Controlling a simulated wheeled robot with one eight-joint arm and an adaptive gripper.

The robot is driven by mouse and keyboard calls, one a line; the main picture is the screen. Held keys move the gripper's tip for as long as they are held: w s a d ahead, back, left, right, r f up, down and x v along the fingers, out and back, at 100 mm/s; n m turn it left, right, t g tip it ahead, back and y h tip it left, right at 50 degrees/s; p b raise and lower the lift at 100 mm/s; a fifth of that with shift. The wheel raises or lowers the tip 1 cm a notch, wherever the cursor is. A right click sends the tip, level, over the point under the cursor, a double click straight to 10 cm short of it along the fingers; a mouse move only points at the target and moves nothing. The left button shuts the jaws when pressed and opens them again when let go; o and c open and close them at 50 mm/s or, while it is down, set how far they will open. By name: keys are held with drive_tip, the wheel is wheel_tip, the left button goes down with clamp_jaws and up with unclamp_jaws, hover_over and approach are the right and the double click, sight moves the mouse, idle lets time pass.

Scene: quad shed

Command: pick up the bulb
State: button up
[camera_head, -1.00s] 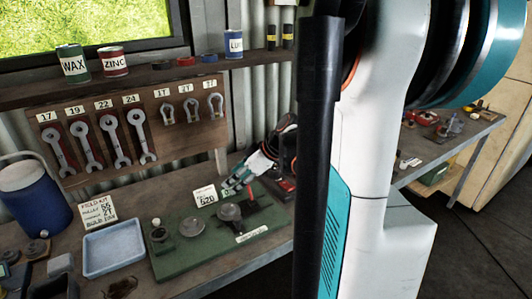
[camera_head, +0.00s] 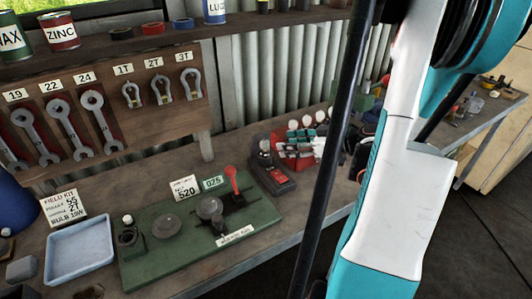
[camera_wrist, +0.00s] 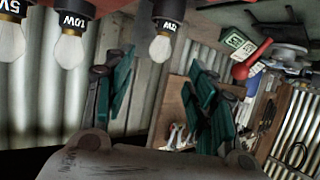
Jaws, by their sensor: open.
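Several white bulbs (camera_head: 307,121) stand in a red rack on the bench, beside my arm in the head view. The wrist view, which looks inverted, shows three pale bulbs in dark labelled holders along its top: one at the left (camera_wrist: 11,42), a middle one marked 10W (camera_wrist: 70,50), and a right one (camera_wrist: 161,48) whose label is partly cut off. My gripper (camera_wrist: 160,72) is open, with teal fingers on either side of the right bulb's line. Nothing is held. I cannot tell whether that bulb is between the fingertips in depth.
A black-and-red device (camera_head: 270,170) stands left of the rack. A green board (camera_head: 170,262) with weights and a red lever, a blue tray (camera_head: 105,270) and a field kit card (camera_head: 63,207) are further left. The card's bulb line appears to read 15W. Wrenches hang behind.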

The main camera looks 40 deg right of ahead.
sight(269, 143)
drive_tip(key=b+x, duration=0.2)
drive_tip(key=x, duration=0.6)
drive_tip(key=shift+w+a+r, duration=0.1)
drive_tip(key=shift+w+r, duration=0.05)
drive_tip(key=shift+w, duration=0.05)
drive_tip(key=shift+c, duration=0.2)
drive_tip(key=c, duration=1.1)
